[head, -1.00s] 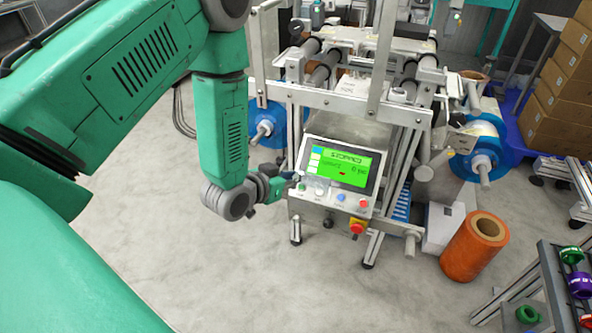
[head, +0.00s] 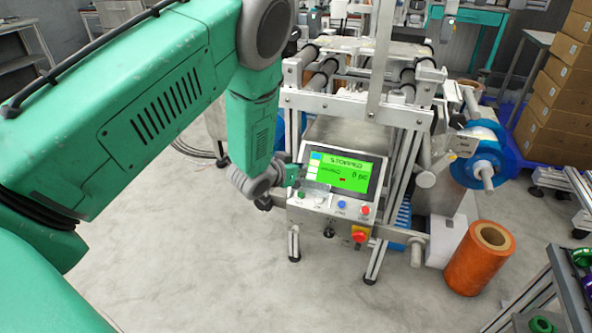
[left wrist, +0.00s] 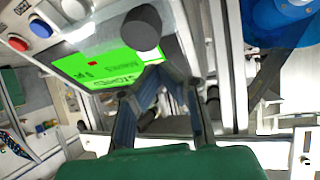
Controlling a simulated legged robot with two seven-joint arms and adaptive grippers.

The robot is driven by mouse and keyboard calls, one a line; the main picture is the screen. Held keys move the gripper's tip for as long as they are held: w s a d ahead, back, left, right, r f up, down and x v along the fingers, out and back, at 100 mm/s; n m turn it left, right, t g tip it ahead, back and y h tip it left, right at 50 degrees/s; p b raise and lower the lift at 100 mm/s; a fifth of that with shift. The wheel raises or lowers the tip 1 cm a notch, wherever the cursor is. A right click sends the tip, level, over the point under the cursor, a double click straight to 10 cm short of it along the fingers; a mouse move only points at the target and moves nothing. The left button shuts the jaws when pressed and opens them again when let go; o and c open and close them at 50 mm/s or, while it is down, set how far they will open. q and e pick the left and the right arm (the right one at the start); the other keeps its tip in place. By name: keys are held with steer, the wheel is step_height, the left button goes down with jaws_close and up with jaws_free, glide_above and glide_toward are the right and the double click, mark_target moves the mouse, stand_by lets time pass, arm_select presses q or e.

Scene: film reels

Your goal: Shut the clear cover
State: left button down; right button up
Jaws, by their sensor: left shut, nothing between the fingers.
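A small, pale see-through flap (head: 316,186), which looks like the clear cover, stands over the left buttons and overlaps the screen's lower edge. Its hinge and exact angle are too small to tell. My left gripper (head: 298,177) is at the lower left corner of the green screen (head: 340,172), close beside the flap. I cannot tell whether they touch. In the left wrist view, my left gripper (left wrist: 160,75) is shut and empty in front of the screen (left wrist: 110,60). A dark round knob-like part (left wrist: 142,27) shows by its tips. My right gripper is out of view.
The panel carries a blue button (head: 341,205), a red button (head: 365,210) and a red-and-yellow stop knob (head: 360,234). The metal machine frame (head: 350,107) rises behind. An orange roll (head: 478,262) stands at right. The floor at front left is clear.

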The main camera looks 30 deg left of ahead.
arm_select(q)
steer(key=shift+s+f, duration=0.75)
steer(key=shift+s, duration=0.15)
